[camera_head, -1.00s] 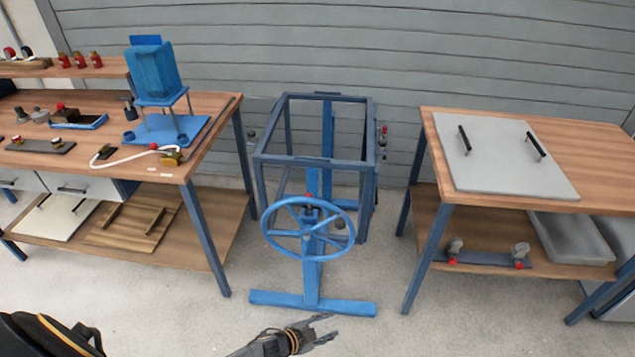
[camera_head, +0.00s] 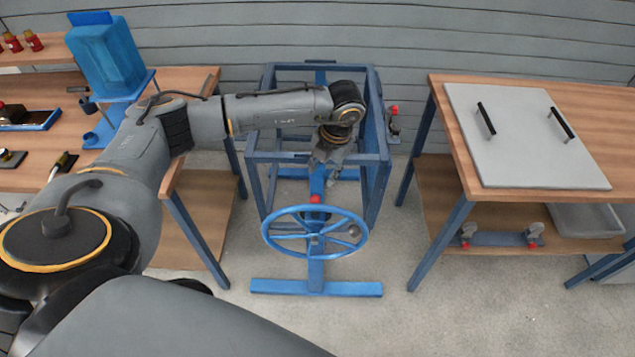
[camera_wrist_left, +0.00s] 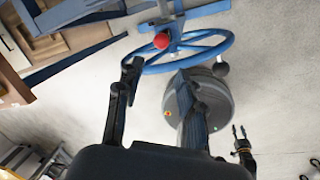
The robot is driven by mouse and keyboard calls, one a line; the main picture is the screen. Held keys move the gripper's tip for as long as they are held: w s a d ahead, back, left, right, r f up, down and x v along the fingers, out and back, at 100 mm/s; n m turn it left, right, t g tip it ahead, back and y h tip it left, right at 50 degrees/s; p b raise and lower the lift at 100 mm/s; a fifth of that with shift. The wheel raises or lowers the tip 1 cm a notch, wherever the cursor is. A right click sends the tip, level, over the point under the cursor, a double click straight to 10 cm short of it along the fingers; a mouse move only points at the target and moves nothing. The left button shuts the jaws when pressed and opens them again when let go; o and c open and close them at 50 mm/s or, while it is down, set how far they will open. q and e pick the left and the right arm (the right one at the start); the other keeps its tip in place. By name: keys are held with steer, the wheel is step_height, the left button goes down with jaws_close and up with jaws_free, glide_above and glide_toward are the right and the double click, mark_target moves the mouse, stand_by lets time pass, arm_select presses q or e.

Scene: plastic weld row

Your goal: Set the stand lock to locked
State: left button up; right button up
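The blue stand (camera_head: 316,270) has a T-shaped foot and a blue handwheel (camera_head: 270,243). A red knob (camera_head: 315,199), which looks like the stand lock, sits just above the wheel at the post; its setting cannot be read. In the left wrist view the red knob (camera_wrist_left: 161,41) lies beyond the fingertips, in front of the wheel (camera_wrist_left: 215,52). My left gripper (camera_head: 325,165) hangs above and behind the knob, fingers down. In the wrist view the left gripper (camera_wrist_left: 157,75) is open and empty, apart from the knob.
A blue frame (camera_head: 376,140) stands around the post, close to my left gripper. A wooden bench (camera_head: 445,180) with a grey lidded panel (camera_head: 530,150) is on the right. Another bench (camera_head: 205,85) is on the left, partly behind my arm.

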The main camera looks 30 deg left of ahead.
arm_select(q)
steer(key=b, duration=0.4)
glide_above(315, 198)
steer(key=d, duration=0.2)
step_height(315, 198, down, 6)
steer(key=f+b, duration=0.1)
steer(key=f, duration=0.1)
steer(key=a+f+b, duration=0.1)
steer(key=f+b, duration=0.1)
steer(key=f, duration=0.1)
steer(key=shift+a+f, duration=0.3)
steer(key=shift+w+a+f+b, duration=0.1)
steer(key=shift+a+f+b, duration=0.1)
steer(key=shift+f+b, duration=0.4)
jaws_close()
